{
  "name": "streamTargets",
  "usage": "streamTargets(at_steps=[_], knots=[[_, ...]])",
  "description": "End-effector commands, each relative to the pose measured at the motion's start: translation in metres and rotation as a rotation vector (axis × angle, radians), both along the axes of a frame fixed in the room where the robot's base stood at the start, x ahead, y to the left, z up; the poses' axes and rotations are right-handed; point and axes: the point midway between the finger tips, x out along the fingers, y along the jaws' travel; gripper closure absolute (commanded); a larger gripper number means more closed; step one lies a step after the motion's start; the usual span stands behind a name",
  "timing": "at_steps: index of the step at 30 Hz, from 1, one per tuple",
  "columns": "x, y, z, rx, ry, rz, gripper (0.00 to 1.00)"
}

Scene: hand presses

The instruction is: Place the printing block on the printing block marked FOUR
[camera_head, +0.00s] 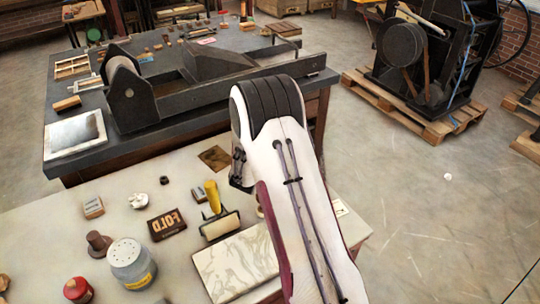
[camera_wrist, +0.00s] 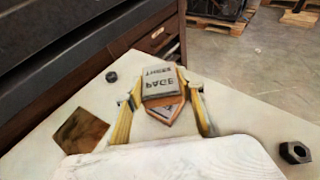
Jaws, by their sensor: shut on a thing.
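In the wrist view, my gripper (camera_wrist: 164,97) has its yellow fingers on either side of a pale block with dark wording (camera_wrist: 160,84), which reads like PAGE upside down. It is shut on this printing block. Just below and partly behind it shows a second block with a light top and orange-brown sides (camera_wrist: 168,110); its wording is hidden or unreadable. I cannot tell whether the two blocks touch. No block reads clearly as FOUR. In the head view my arm hides the gripper and both blocks.

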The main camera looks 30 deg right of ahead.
Motion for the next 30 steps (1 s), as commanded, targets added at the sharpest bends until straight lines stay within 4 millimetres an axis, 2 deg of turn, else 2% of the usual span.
streamTargets(at_steps=[5,15,30], knots=[[0.000,0.000,-0.006,0.000,0.001,0.000,0.85],[0.000,0.000,-0.034,0.000,0.001,0.000,0.85],[0.000,0.000,-0.039,0.000,0.000,0.000,0.85]])
